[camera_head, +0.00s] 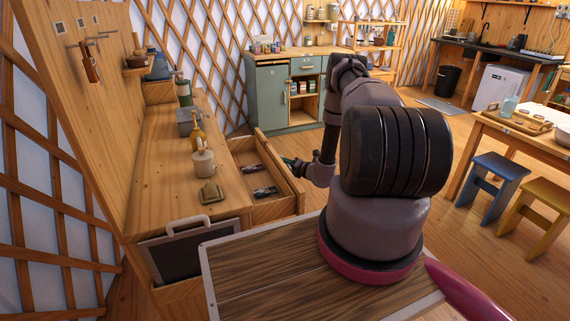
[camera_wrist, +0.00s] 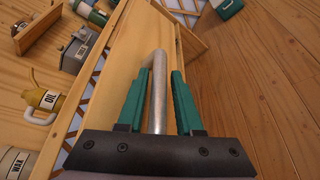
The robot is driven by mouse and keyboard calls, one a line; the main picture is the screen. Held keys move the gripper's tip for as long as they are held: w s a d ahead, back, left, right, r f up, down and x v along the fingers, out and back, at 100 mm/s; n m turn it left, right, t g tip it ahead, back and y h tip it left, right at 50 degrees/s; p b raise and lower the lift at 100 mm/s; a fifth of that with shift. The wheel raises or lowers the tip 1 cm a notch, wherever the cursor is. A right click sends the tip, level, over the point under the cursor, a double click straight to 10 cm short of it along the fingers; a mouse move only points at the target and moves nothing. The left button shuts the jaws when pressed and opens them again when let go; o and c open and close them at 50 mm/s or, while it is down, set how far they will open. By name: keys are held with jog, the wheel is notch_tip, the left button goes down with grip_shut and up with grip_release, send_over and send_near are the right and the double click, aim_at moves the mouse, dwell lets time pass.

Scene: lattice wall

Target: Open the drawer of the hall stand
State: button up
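The hall stand (camera_head: 150,185) is a light wood unit on the left in the head view. Its drawer (camera_head: 275,208) is pulled out towards the right, with dark items inside. My gripper (camera_head: 290,162) is at the drawer's front, partly hidden by my arm. The drawer front (camera_wrist: 181,35) is also in the wrist view.
An oil can (camera_head: 197,136), a wax pot (camera_head: 204,163) and a grey box (camera_head: 188,122) stand on the hall stand's top. A framed dark panel (camera_head: 185,250) is near its front end. Blue (camera_head: 492,182) and yellow stools (camera_head: 540,205) are right; floor between is clear.

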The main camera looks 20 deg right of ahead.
jog(key=v, duration=1)
jog(key=shift+s, duration=0.35)
jog(key=shift+d+r, duration=0.1)
jog(key=shift+d, duration=0.1)
